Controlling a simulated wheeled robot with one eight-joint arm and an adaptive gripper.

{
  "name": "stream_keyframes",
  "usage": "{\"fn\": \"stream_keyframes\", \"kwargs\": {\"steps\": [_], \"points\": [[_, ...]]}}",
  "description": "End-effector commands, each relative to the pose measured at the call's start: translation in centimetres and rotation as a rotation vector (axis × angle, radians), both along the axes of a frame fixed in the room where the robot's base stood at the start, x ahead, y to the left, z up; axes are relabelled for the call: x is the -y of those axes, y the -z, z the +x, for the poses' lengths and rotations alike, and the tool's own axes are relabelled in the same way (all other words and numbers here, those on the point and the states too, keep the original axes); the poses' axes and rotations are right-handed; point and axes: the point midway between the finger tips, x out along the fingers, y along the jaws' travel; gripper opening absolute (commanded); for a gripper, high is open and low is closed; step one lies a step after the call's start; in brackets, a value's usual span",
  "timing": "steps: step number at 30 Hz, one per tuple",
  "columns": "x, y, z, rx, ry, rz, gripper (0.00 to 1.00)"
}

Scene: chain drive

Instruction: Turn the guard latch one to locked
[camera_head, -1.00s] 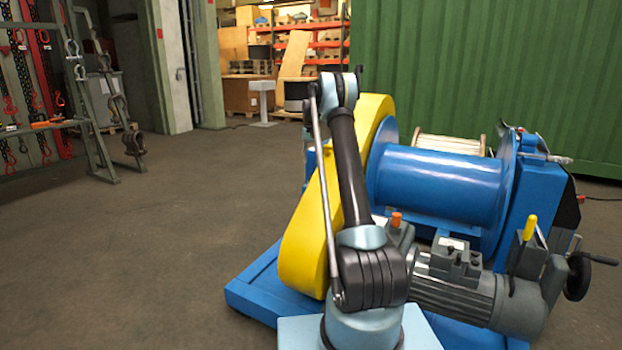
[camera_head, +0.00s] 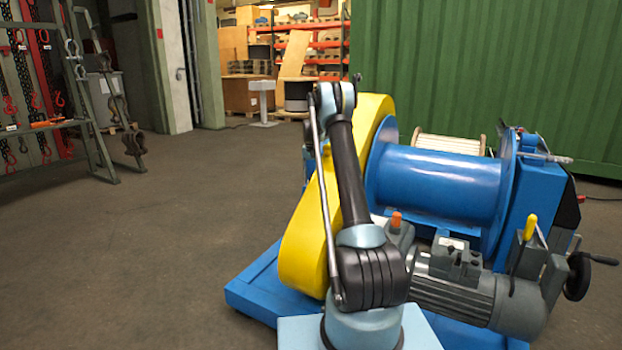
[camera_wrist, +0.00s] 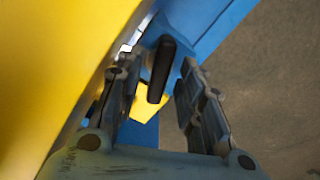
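The yellow chain guard (camera_head: 306,245) stands at the left side of the blue winch in the head view, and fills the left of the wrist view (camera_wrist: 50,60). A dark bar-shaped handle (camera_wrist: 161,68), which looks like a guard latch, stands beside the guard against a blue part. My gripper (camera_wrist: 157,74) is open, with one finger on each side of the handle. I cannot tell whether either finger touches it. The gripper is hidden behind my arm and the guard in the head view. The latch's lock position cannot be read.
The blue winch drum (camera_head: 440,185) and the grey motor (camera_head: 460,290) are right of my arm. A blue base frame (camera_head: 255,290) runs along the floor below the guard. Open floor (camera_head: 150,250) lies to the left, with a chain rack (camera_head: 85,110) farther back.

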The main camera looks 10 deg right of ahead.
Motion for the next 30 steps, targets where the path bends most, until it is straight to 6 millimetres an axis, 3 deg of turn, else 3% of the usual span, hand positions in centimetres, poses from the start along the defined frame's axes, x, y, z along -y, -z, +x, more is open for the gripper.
{"fn": "stream_keyframes", "kwargs": {"steps": [1, 4, 5, 12, 22, 30], "points": [[0.0, -0.01, 0.0, 0.0, 0.0, 0.0, 0.26], [0.0, -0.02, 0.0, 0.0, 0.0, 0.0, 0.03], [0.0, -0.02, 0.0, 0.0, 0.0, 0.0, 0.0], [-0.01, -0.03, 0.0, 0.0, -0.013, 0.0, 0.0], [-0.02, -0.04, 0.0, 0.0, -0.22, 0.0, 0.0], [-0.01, -0.05, 0.0, 0.0, -0.266, 0.0, 0.0]]}}
